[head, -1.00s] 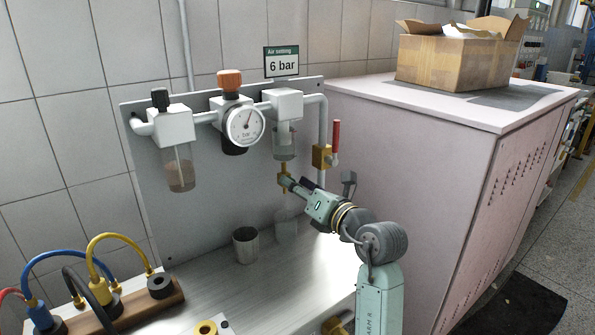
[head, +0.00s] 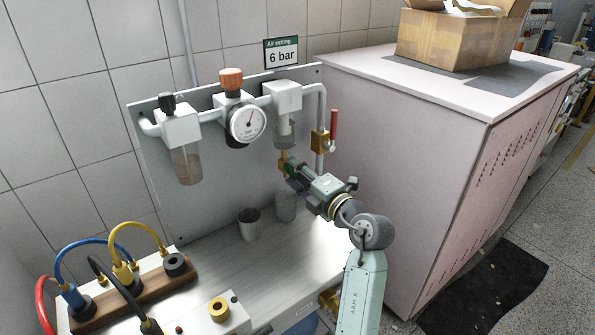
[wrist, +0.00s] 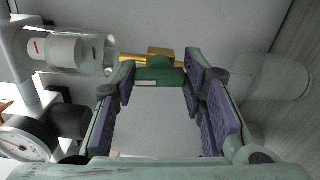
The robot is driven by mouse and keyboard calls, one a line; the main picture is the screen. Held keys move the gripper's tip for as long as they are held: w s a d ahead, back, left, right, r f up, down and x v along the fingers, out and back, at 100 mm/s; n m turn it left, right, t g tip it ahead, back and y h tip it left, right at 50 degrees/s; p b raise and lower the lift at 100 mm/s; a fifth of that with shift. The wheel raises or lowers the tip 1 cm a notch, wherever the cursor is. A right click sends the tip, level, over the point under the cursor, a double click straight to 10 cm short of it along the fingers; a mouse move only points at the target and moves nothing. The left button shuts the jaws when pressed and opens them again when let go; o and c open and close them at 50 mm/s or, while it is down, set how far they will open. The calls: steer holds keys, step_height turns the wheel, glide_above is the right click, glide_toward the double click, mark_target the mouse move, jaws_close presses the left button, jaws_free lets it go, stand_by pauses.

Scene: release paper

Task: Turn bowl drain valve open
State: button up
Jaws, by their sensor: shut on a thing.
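The clear bowl (head: 284,136) hangs under the right-hand white block of the air unit. In the wrist view the bowl (wrist: 100,52) lies on its side at upper left. A brass drain stem (wrist: 131,59) leads from it to a green valve handle (wrist: 160,75). My gripper (head: 291,166) is just below the bowl. In the wrist view my gripper (wrist: 161,78) has its purple-padded fingers on both sides of the green handle, shut on it. The exact contact at the fingertips is partly hidden.
A pressure gauge (head: 247,124) and another bowl (head: 188,166) are to the left. A red-handled valve (head: 333,127) is close on the right. A metal cup (head: 249,224) and a clear cup (head: 286,206) stand below. A pink cabinet (head: 400,150) bounds the right side.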

steer(key=shift+m, duration=0.6)
steer(key=o, duration=1.2)
steer(key=shift+c, duration=0.2)
steer(key=v, duration=1.2)
